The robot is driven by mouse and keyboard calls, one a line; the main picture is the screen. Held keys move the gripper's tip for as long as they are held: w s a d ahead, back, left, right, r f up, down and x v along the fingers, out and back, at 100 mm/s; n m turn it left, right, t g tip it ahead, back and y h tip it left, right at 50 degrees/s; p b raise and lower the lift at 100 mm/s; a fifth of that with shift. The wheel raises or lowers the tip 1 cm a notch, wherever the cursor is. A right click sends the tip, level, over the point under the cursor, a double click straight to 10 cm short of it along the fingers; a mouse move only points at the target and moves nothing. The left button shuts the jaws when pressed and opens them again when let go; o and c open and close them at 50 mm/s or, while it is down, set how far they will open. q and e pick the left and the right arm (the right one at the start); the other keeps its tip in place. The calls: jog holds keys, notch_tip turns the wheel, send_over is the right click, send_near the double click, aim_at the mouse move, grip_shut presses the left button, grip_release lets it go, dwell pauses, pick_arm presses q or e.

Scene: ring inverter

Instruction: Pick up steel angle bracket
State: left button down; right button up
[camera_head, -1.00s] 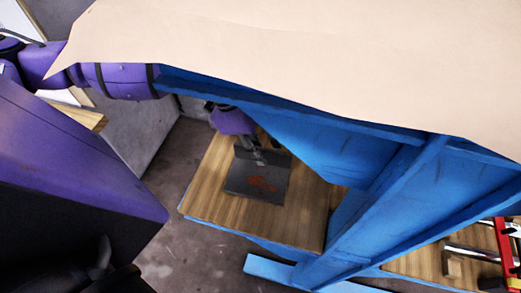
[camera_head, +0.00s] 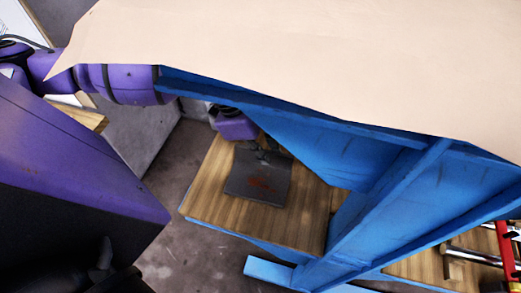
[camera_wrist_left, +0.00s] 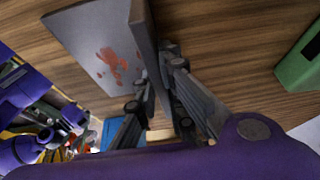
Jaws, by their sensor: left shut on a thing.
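The steel angle bracket (camera_head: 258,182) is a dark grey plate with reddish stains. It is at the wooden lower shelf (camera_head: 215,205) under the worktop; I cannot tell if it is clear of the wood. My left gripper (camera_head: 262,156) is at its far edge, partly hidden by the bracket and blue frame. In the left wrist view, the bracket's stained face (camera_wrist_left: 95,45) is at the upper left, and its upright flange (camera_wrist_left: 146,38) runs between the fingers. The left gripper (camera_wrist_left: 158,75) is shut on that flange. My right gripper is not in view.
The pale worktop (camera_head: 300,60) and blue frame beams (camera_head: 385,200) hang over and beside the shelf, leaving little room above. A green object (camera_wrist_left: 302,62) is at the right in the wrist view. Bare shelf lies left and in front of the bracket.

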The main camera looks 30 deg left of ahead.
pick_arm(q)
jog(key=shift+w+r, duration=0.15)
